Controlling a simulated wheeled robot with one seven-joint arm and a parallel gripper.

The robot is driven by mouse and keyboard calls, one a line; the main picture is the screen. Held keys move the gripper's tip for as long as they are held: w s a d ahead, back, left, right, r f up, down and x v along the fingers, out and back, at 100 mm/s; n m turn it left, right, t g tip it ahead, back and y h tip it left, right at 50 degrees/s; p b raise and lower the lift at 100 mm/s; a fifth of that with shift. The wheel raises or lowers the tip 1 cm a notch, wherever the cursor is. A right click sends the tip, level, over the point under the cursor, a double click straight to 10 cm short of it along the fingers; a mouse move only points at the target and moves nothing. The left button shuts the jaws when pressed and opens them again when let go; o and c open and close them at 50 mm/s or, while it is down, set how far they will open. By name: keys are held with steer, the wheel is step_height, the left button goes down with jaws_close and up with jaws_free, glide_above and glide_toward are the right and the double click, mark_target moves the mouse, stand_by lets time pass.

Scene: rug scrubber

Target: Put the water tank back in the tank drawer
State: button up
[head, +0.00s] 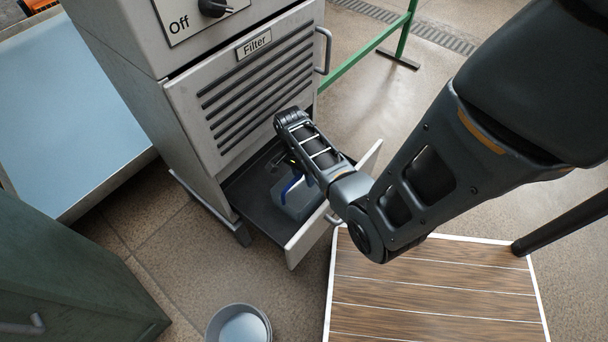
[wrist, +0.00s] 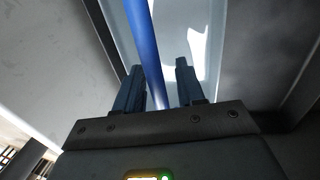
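The water tank (head: 300,202) is a pale translucent box with a blue handle (head: 292,184). It sits inside the pulled-out tank drawer (head: 250,205) at the bottom of the grey machine, partly hidden by my arm. My gripper (head: 280,164) is down at the drawer, beside the tank's handle. In the wrist view my gripper's two fingers (wrist: 160,82) are apart. The blue handle (wrist: 143,35) runs between them, close to the left finger, with a gap to the right finger. The pale tank body (wrist: 190,30) shows behind.
The Filter panel (head: 250,90) rises directly above the drawer. A round metal bowl (head: 238,325) and a wooden-slat platform (head: 430,290) lie in front. A green cabinet (head: 60,270) stands at left, a green rail (head: 365,45) behind. Bare floor lies left of the drawer.

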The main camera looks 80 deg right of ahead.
steer(key=shift+o, duration=0.2)
step_height(320, 180, up, 12)
steer(key=w+d+p, duration=0.1)
steer(key=w+p, duration=0.1)
steer(key=p, duration=0.1)
steer(key=s+a+r+n+t+h, duration=0.2)
steer(key=a+n+t, duration=0.2)
steer(key=a+n, duration=0.35)
steer(key=s+a+r+n+t+h, duration=0.1)
steer(key=a+n+t+h, duration=0.25)
steer(key=a+n, duration=0.45)
steer(key=s+a+r+n+t+y, duration=0.2)
steer(key=a+r, duration=0.5)
steer(key=r, duration=0.5)
steer(key=s+a+r+n+t+y, duration=0.2)
steer(key=s+a+r+n+t, duration=0.2)
steer(key=r, duration=0.9)
steer(key=a+n+t, duration=0.3)
steer(key=a, duration=0.1)
steer(key=shift+a+y, duration=0.1)
steer(key=shift+y, duration=0.15)
steer(key=shift+c, duration=0.2)
